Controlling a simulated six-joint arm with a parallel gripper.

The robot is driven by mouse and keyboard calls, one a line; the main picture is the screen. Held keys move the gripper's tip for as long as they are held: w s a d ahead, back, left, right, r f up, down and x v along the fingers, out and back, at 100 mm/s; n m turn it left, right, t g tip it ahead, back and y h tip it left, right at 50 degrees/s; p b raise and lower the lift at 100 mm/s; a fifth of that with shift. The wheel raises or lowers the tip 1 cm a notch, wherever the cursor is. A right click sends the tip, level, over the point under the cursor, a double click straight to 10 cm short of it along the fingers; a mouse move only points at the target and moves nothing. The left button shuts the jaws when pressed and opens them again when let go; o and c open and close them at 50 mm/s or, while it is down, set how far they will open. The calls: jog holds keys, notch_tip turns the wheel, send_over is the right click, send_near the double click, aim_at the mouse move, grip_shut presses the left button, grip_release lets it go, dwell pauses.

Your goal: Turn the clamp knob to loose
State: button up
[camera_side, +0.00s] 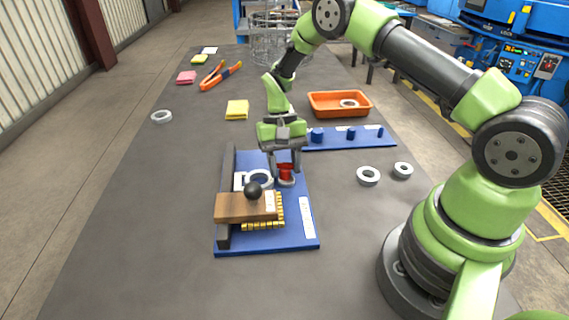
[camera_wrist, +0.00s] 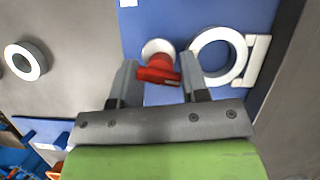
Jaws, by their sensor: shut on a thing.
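The red clamp knob (camera_side: 286,172) stands on a pale round base on the blue board (camera_side: 285,243). In the wrist view the knob (camera_wrist: 158,69) lies between the two grey fingers of my gripper (camera_wrist: 160,76). In the side view my gripper (camera_side: 286,165) reaches down over the knob from above, its fingers around it. It is shut on the knob. The base (camera_wrist: 157,48) shows just beyond the knob. Part of the knob is hidden by the fingers in the side view.
A white ring (camera_side: 259,178), a wooden block (camera_side: 243,208) and a black ball (camera_side: 253,190) are on the same board, close to my gripper. A blue peg strip (camera_side: 345,143) and an orange tray (camera_side: 340,103) are behind right. Loose rings (camera_side: 368,177) lie right; the table's left is mostly clear.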

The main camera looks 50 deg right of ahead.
jog(key=shift+s+a+f, duration=0.15)
jog(key=shift+s+a, duration=0.1)
jog(key=o, duration=0.6)
jog(key=shift+o, duration=0.2)
jog(key=v, duration=0.8)
jog(key=shift+w+d, duration=0.2)
jog(key=shift+d, duration=0.05)
